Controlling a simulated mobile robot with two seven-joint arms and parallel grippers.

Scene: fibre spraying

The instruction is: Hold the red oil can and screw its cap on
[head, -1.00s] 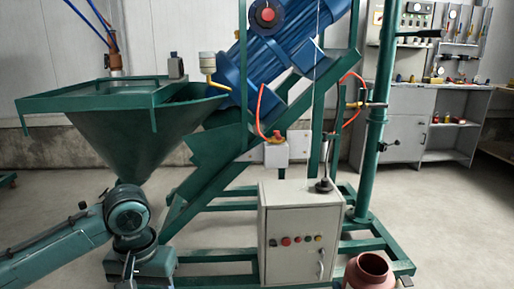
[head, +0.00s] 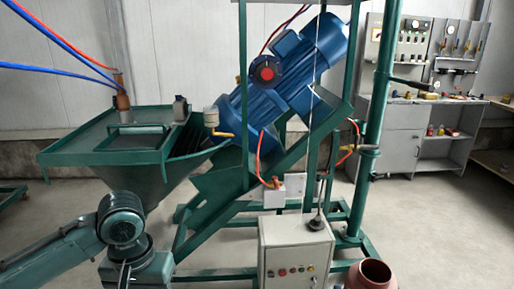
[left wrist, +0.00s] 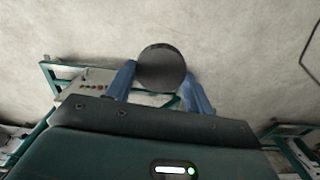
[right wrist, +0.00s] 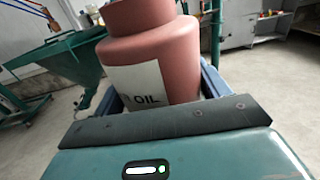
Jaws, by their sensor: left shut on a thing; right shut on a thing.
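The red oil can (right wrist: 150,55) has a white label reading "OIL" and fills the upper middle of the right wrist view. My right gripper (right wrist: 160,88) is shut on its body, with blue fingers at both sides. In the head view only the can's top (head: 371,272) shows at the bottom edge, with a dark, uncovered mouth. My left gripper (left wrist: 160,82) is shut on a dark round cap (left wrist: 162,64), which is apart from the can. In the head view my left arm comes in at the lower left; its gripper and the cap are out of frame.
A green machine frame with a blue motor (head: 290,82), a hopper (head: 105,138) and a grey control box (head: 295,252) stands ahead. A grey workbench (head: 405,140) with small items is at the back right. Bare floor (head: 440,225) lies at the right.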

